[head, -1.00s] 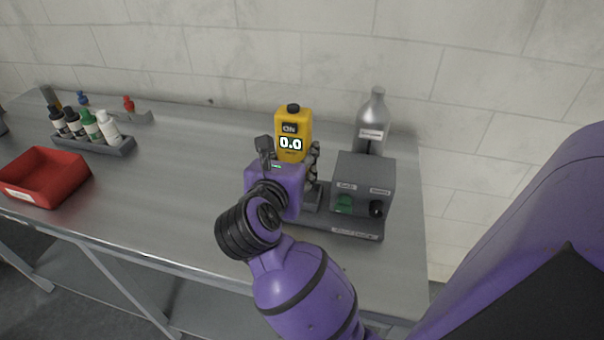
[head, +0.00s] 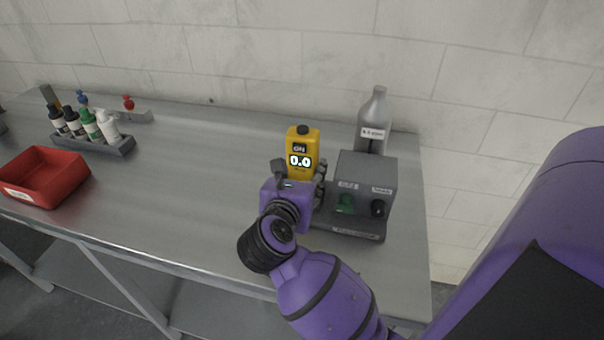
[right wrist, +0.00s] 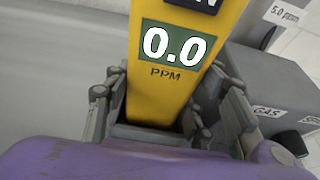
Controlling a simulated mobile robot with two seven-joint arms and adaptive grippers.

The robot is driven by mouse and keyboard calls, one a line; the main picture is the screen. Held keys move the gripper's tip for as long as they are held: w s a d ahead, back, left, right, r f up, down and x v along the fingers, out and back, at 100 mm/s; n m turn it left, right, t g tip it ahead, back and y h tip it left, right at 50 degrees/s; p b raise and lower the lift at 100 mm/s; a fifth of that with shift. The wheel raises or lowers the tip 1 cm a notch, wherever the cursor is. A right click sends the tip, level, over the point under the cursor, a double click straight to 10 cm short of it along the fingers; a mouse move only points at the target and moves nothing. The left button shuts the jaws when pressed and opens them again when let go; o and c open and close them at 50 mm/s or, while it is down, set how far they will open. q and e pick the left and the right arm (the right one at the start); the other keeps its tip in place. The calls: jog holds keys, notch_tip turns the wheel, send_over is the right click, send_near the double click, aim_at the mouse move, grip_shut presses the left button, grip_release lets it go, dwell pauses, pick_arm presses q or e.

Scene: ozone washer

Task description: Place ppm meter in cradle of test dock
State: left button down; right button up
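The yellow ppm meter (head: 302,150) stands upright, its display reading 0.0; it fills the middle of the right wrist view (right wrist: 170,85). My right gripper (head: 299,172) is shut on it, with a finger on either side. The grey test dock (head: 368,186) is just right of the gripper, with a green knob and a black knob on its box. The meter is over or beside the dock's left end. The gripper hides the cradle in the head view. Grey walls show around the meter's foot in the right wrist view, but I cannot tell whether they are the cradle's. My left gripper is out of view.
A grey bottle (head: 374,118) stands behind the dock. A red bin (head: 45,178) and a grey rack (head: 118,148) of several small bottles are at the left. The table (head: 190,190) between them and my gripper is clear.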

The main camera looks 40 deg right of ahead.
jog(key=o, duration=0.3)
jog(key=shift+r, duration=0.1)
jog(key=shift+a+r, duration=0.1)
jog(key=shift+r, duration=0.15)
jog(key=b+v, duration=0.1)
jog(key=v, duration=1.1)
jog(key=shift+s+f, duration=0.1)
